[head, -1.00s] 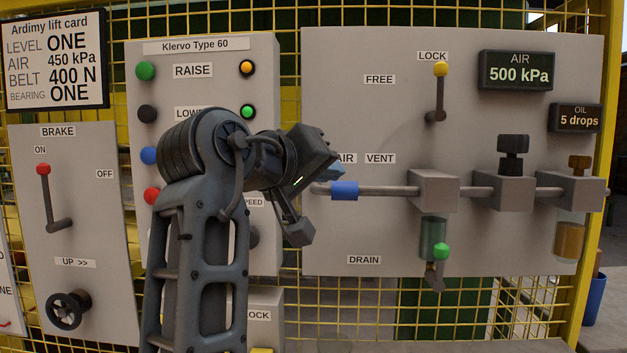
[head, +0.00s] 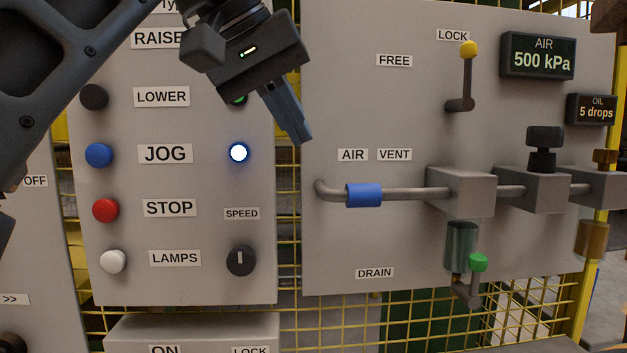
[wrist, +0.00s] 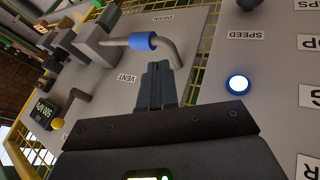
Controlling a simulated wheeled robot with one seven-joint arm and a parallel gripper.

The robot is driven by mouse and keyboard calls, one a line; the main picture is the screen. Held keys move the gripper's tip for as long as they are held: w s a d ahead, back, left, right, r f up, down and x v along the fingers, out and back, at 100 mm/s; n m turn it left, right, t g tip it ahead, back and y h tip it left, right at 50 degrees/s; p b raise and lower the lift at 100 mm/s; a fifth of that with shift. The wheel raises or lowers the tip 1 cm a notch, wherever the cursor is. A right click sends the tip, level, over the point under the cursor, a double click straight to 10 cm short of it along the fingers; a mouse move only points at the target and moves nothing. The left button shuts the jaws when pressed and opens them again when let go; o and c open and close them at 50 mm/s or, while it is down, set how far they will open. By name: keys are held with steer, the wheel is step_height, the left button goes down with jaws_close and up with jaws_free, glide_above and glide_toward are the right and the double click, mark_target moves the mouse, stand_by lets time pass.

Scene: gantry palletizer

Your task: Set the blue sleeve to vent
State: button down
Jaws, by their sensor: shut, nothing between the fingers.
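The blue sleeve (head: 363,195) sits around the grey horizontal pipe (head: 410,194), just right of the pipe's left bend. It is below the AIR label (head: 352,155) and the VENT label (head: 394,155), between their middles and nearer AIR. My gripper (head: 303,138) is shut and empty, up and left of the sleeve, with its fingers pointing down and right. In the wrist view the shut fingertips (wrist: 157,68) point toward the sleeve (wrist: 143,41) and the pipe bend, apart from them.
Left of the pipe is a button panel with a lit JOG lamp (head: 238,153) and a SPEED knob (head: 241,261). A yellow-tipped lever (head: 467,75) stands above the pipe. The AIR display (head: 537,56) reads 500 kPa.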

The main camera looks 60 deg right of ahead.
mark_target(362, 185)
steer(key=x, duration=1)
stand_by(0.4)
steer(key=s+d, duration=0.1)
steer(key=s+d+p, duration=0.1)
steer(key=shift+s+r, duration=0.15)
steer(key=shift+s, duration=0.1)
steer(key=shift+s+d, duration=0.25)
steer(key=shift+s, duration=0.1)
